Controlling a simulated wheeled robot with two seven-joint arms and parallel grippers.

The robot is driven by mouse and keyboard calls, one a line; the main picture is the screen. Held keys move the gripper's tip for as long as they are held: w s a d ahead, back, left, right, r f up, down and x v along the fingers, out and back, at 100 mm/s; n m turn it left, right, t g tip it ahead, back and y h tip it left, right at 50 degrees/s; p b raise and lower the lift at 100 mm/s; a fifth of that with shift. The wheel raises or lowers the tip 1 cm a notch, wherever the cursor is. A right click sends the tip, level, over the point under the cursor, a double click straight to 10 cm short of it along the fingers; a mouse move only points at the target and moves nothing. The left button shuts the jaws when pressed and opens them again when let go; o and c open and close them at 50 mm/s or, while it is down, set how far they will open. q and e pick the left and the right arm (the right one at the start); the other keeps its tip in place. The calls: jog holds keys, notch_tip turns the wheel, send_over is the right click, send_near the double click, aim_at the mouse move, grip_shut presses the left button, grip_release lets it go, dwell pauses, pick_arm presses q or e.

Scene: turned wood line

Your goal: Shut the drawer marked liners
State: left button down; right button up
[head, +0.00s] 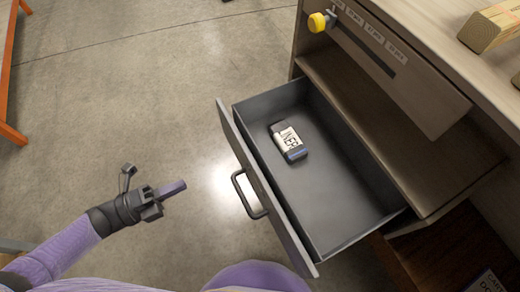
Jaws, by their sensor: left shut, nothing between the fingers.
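A grey drawer (262,188) stands pulled out of the wooden workbench, its front facing left. A dark bar handle (246,194) is on its front. No marking for liners can be read on the drawer front from here. Inside the drawer lies a small dark block with a white label (289,140), whose lettering looks like "INER". My left gripper (181,186) is shut and empty, to the left of the handle, apart from it, with its fingers pointing towards the drawer front. My right gripper is not in view.
A wooden block (490,29) lies on the bench top. An orange frame (8,60) stands at the far left. Bare concrete floor lies between.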

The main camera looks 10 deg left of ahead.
aim_at(245, 156)
pick_arm(q)
jog(key=b+x, duration=0.2)
jog(key=x, duration=1.1)
jog(key=shift+w+d, duration=0.15)
jog(key=shift+d+r, duration=0.1)
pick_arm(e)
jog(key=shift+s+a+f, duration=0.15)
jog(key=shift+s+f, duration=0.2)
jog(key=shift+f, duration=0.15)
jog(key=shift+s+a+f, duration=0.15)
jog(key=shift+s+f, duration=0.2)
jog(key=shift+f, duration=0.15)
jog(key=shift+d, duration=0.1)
